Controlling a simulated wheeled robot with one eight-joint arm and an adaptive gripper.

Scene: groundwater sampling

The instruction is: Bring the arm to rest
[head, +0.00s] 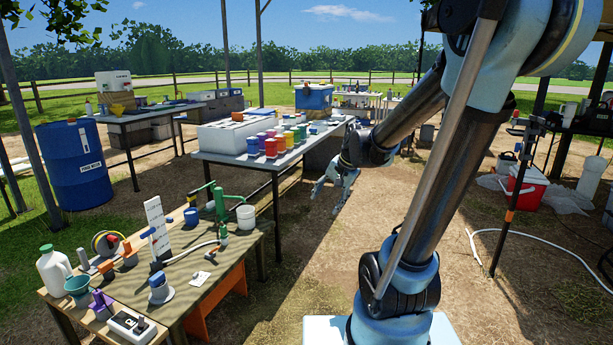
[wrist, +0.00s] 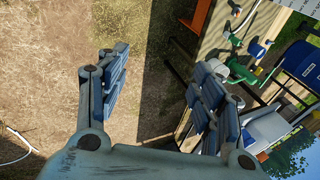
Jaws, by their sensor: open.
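My arm rises on the right of the head view, bends at the top and reaches down toward the middle. My gripper (head: 337,190) hangs over bare ground, to the right of the long table with the colored cups. It is empty. In the wrist view my gripper (wrist: 158,88) shows two blue-grey padded fingers spread wide apart. Between them lie bare dirt and a strip of shadow, with nothing held. The gripper touches nothing that I can see.
A near wooden table (head: 215,262) holds a green hand pump (head: 222,205), a white jug (head: 53,270) and small tools. The long table (head: 262,162) carries several colored cups. A blue drum (head: 75,165) stands left. A red cooler (head: 523,187) and a white hose (head: 520,236) lie right.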

